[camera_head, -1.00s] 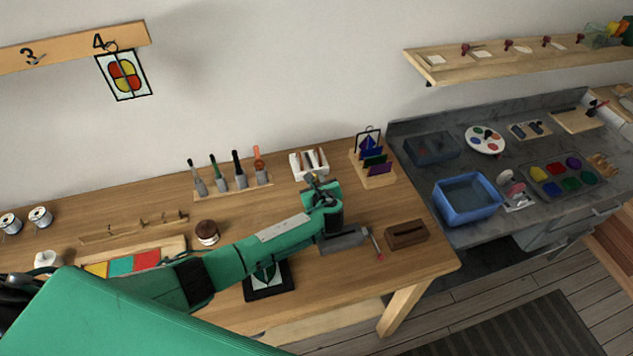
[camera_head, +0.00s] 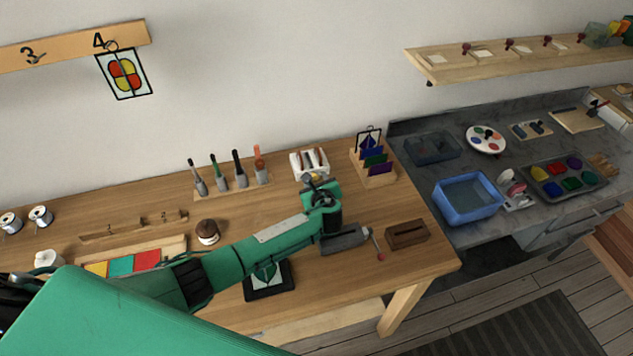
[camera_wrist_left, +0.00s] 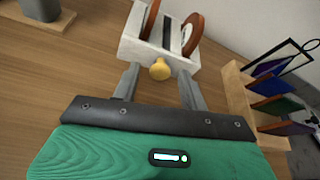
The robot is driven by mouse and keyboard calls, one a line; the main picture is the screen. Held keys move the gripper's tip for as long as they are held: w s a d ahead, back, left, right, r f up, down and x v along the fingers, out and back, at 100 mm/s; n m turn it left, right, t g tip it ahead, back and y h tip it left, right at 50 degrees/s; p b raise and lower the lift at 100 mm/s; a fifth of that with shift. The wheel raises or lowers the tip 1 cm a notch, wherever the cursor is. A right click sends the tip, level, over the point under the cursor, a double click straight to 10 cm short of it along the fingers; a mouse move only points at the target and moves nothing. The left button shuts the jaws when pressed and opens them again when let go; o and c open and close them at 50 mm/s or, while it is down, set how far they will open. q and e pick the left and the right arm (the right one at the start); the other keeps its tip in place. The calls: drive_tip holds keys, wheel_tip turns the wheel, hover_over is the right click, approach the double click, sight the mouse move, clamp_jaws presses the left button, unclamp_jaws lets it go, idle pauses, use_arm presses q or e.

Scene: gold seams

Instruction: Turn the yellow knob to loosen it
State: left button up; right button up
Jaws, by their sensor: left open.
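The yellow knob (camera_wrist_left: 160,69) sticks out from the front of a white block-like holder (camera_wrist_left: 140,38) in the left wrist view. In the head view the white holder (camera_head: 310,162) stands at the back of the wooden table, and the knob is a small yellow spot (camera_head: 316,177) just behind my left wrist. My left gripper (camera_wrist_left: 160,80) is open, with one grey finger on each side of the knob. Whether a finger touches the knob cannot be told.
A rack with coloured panels (camera_head: 376,171) stands right of the holder; a tool stand (camera_head: 232,188) is to its left. A brown wooden block (camera_head: 406,234) and a dark framed piece (camera_head: 267,278) lie nearer the front. A blue bin (camera_head: 466,198) sits on the grey counter.

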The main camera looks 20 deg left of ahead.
use_arm(q)
drive_tip(key=shift+s, duration=0.1)
drive_tip(key=b+v, duration=0.2)
drive_tip(key=v, duration=1)
drive_tip(key=shift+s+d, duration=0.25)
drive_tip(key=shift+s, duration=0.1)
drive_tip(key=shift+s+d+r, duration=0.15)
drive_tip(key=shift+s+r, duration=0.15)
drive_tip(key=shift+s, duration=0.05)
drive_tip(key=shift+c, duration=0.2)
